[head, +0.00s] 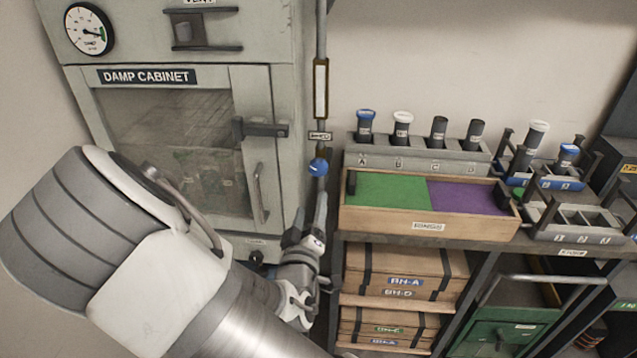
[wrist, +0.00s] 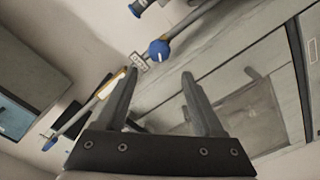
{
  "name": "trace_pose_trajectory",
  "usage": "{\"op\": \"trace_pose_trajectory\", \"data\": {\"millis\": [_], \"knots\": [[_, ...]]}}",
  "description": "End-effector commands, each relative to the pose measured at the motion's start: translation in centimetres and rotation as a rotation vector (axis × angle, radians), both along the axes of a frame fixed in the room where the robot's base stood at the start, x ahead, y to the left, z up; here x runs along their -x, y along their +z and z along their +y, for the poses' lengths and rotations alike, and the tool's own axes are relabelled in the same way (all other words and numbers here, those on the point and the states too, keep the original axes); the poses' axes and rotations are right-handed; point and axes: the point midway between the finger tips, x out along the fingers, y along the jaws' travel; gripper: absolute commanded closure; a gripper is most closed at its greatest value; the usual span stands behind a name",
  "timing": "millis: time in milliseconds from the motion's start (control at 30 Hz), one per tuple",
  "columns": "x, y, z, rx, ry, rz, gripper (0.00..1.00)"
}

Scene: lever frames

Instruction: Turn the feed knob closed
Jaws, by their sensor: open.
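The blue round knob (head: 318,168) sits on the vertical pipe at the right edge of the damp cabinet, just below a small label (head: 320,136) too small to read surely. In the wrist view the knob (wrist: 159,50) shows a pale mark on its face, beside the label (wrist: 139,62). My gripper (head: 307,218) is below the knob in the head view, fingers pointing up towards it. In the wrist view my gripper (wrist: 158,75) is open and empty, and the knob appears just beyond the gap between the fingertips, seemingly apart from them.
The damp cabinet (head: 284,75) with its door handle (head: 262,130) stands left of the pipe. A gauge tube (head: 320,88) is above the knob. To the right, a shelf holds a wooden tray (head: 380,217) and a rack (head: 420,150) of capped tubes.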

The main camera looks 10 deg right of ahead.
Motion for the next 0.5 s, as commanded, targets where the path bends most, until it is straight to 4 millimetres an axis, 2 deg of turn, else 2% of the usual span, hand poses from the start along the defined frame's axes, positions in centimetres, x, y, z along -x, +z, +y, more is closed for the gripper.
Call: {"op": "trace_pose_trajectory", "data": {"millis": [33, 233, 500], "knots": [[-0.3, -0.5, -0.2, -0.005, -0.002, -0.004, 0.3], [-1.9, -0.2, -0.8, -0.002, -0.004, -0.003, 0.3], [-7.7, 0.0, -2.8, 0.002, -0.004, -0.002, 0.3]]}}
